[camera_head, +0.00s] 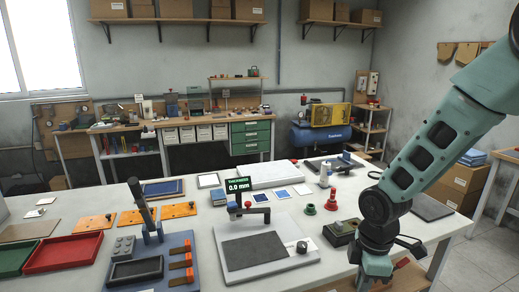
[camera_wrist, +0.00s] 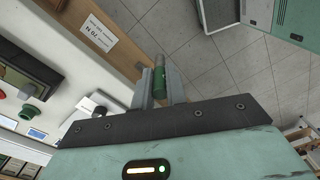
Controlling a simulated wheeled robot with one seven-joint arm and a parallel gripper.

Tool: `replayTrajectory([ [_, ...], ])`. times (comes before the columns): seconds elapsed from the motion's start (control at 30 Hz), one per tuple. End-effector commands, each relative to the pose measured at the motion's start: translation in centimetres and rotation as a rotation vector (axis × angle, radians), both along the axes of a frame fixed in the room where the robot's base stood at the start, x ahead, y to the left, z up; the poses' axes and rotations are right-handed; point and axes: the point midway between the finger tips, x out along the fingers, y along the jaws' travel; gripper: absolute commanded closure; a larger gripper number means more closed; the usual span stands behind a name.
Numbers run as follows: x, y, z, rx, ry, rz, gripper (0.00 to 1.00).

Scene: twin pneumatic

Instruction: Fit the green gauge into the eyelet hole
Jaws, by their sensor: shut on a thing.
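My gripper (camera_wrist: 160,88) is shut on the green gauge (camera_wrist: 159,78), a small green cylinder held between the two grey fingers. In the wrist view the gauge appears over the bench edge and the tiled floor. In the head view my gripper (camera_head: 376,280) is at the bottom right, by the front edge of the bench, and the gauge in it cannot be made out there. I cannot pick out the eyelet hole in either view.
The white bench (camera_head: 200,235) holds a grey plate with a dark pad (camera_head: 253,250), a thickness display (camera_head: 238,185), a red tray (camera_head: 62,252) and a dark olive box (camera_head: 340,232). A red part (camera_head: 331,201) and a green part (camera_head: 310,209) stand left of my arm.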

Motion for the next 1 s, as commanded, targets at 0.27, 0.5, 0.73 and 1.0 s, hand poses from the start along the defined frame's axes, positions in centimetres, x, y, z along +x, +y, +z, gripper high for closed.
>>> replayTrajectory([
  [0.27,0.5,-3.3,-5.5,0.001,0.023,-0.538,1.0],
  [0.5,0.5,-7.2,-10.6,-0.017,0.025,-1.093,1.0],
  [0.73,0.3,-9.3,-12.9,-0.027,0.013,-1.37,1.0],
  [1.0,0.2,-9.6,-13.2,-0.029,0.008,-1.415,1.0],
])
